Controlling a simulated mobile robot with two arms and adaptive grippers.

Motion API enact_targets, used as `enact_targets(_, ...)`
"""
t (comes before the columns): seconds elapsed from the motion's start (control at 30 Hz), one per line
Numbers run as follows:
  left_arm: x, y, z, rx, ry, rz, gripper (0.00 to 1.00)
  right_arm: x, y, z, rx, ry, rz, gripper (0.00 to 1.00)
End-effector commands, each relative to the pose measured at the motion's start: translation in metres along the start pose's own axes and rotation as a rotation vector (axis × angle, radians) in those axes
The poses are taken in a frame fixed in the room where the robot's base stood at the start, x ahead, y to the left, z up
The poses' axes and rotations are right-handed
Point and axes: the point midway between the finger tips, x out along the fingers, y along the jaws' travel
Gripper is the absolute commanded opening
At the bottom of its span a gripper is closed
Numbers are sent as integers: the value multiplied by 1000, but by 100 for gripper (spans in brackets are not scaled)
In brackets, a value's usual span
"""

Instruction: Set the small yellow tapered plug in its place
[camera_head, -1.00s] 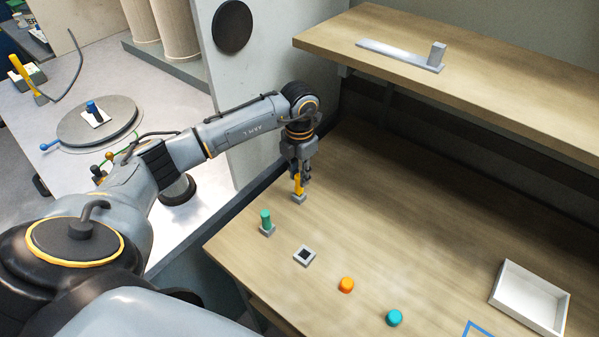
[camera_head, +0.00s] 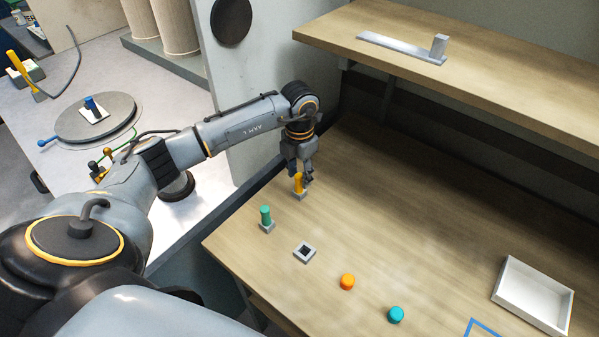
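The small yellow tapered plug (camera_head: 298,184) stands upright at a small grey square base (camera_head: 299,196) on the wooden table, near its left edge. I cannot tell how deep it sits in the base. My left gripper (camera_head: 301,177) points down at the top of the yellow plug, with a dark finger showing to its right. The fingers are too small and partly hidden to tell whether they grip it. A grey square block with a dark open hole (camera_head: 304,252) lies nearer the front. My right gripper is not in view.
A green peg (camera_head: 265,215) stands in another grey base. An orange round piece (camera_head: 347,282) and a teal one (camera_head: 396,314) lie on the table. A white tray (camera_head: 505,293) is at the right. A shelf (camera_head: 480,70) overhangs the back. The table's middle is clear.

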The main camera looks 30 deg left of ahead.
Motion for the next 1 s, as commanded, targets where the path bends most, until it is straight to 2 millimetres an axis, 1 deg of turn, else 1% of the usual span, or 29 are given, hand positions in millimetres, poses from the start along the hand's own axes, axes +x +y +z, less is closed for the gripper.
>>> enact_targets(0.3, 0, 0, 0, 0, 0, 0, 50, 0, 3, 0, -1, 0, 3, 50)
enact_targets(0.43, -10, 0, 1, 0, -2, 1, 50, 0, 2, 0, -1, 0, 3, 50)
enact_targets(0.57, -32, 0, 1, 1, -5, 1, 50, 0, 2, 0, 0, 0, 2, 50)
enact_targets(0.8, -84, 0, 1, 0, -5, 1, 50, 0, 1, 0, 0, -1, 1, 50)
enact_targets(0.9, -100, 0, 1, 0, -3, 0, 50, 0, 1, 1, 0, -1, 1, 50)
enact_targets(1.0, -112, 0, 1, -1, -3, 1, 50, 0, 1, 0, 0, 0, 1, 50)
